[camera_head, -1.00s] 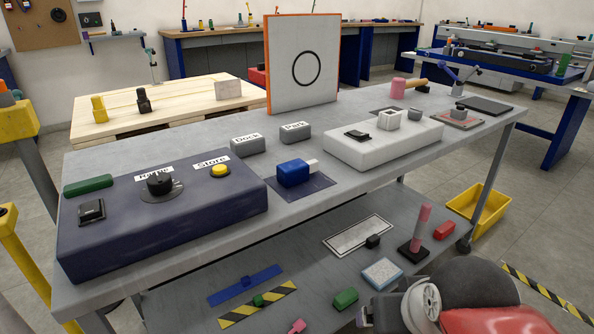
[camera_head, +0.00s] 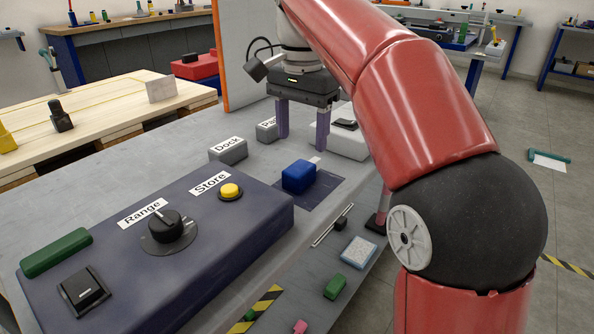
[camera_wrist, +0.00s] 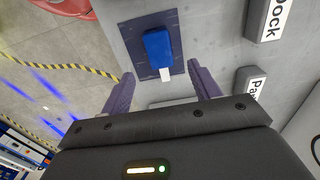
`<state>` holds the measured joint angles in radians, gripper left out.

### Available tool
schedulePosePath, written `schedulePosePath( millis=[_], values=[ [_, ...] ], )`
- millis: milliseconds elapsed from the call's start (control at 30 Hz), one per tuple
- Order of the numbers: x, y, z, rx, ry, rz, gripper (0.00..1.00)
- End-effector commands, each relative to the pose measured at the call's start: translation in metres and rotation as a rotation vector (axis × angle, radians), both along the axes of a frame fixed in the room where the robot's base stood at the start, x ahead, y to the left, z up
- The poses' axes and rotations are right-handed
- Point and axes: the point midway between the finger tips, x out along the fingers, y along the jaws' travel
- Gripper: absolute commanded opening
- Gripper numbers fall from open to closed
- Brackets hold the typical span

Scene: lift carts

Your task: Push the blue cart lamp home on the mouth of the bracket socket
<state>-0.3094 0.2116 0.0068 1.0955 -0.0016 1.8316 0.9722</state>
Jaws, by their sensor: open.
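The blue cart lamp (camera_head: 299,175) is a blue block with a short white end. It lies on a dark mat (camera_head: 322,190) on the cart top. In the wrist view the blue lamp (camera_wrist: 158,46) lies ahead of the fingers, its white end towards my gripper. My gripper (camera_head: 302,140) is open and empty, pointing down above the cart, behind the lamp. In the wrist view the lamp's white end lies between the lines of the open fingers (camera_wrist: 160,75). The bracket socket cannot be made out now; my arm hides much of the white block's area.
A control box with a black range knob (camera_head: 165,226) and yellow button (camera_head: 230,191) fills the near left. Grey Dock (camera_head: 228,151) and Park (camera_head: 266,131) blocks stand behind the lamp. A white block (camera_head: 345,139) stands near my gripper. A lower shelf holds small items.

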Motion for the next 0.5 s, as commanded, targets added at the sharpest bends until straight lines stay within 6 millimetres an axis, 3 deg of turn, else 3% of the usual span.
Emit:
schedulePosePath(
  millis=[333, 500],
  values=[
    [0.001, 0.001, -0.030, -0.001, 0.005, -0.007, 0.62],
    [0.001, 0.000, -0.056, -0.002, 0.005, -0.007, 0.62]
  ],
)
